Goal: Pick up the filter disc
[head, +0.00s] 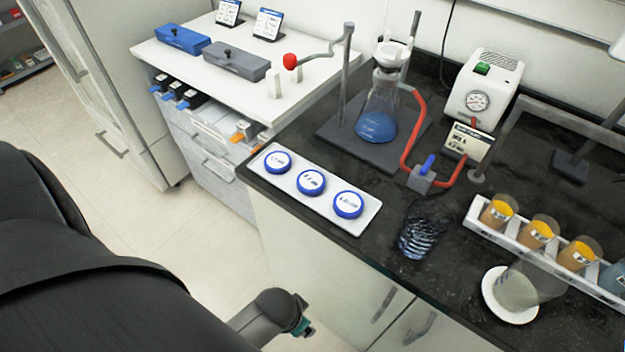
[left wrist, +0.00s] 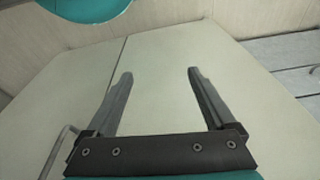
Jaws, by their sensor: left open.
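Three round filter discs with blue rims and white labelled faces lie in a row on a white tray (head: 328,208) at the front left edge of the dark counter. They are the left disc (head: 277,162), the middle disc (head: 311,182) and the right disc (head: 348,204). Their print is too small to read surely. My left gripper (left wrist: 160,72) is open and empty in the left wrist view, in front of pale cabinet panels. No disc shows in that view. In the head view my left arm is low, below the counter edge, apart from the tray. My right gripper is not in view.
Behind the tray stands a flask (head: 377,118) with blue liquid, joined by a red hose to a white pump (head: 484,85). A glass dish stack (head: 424,230) stands right of the tray. A rack (head: 478,228) holds orange-filled jars. A beaker (head: 517,288) stands in front.

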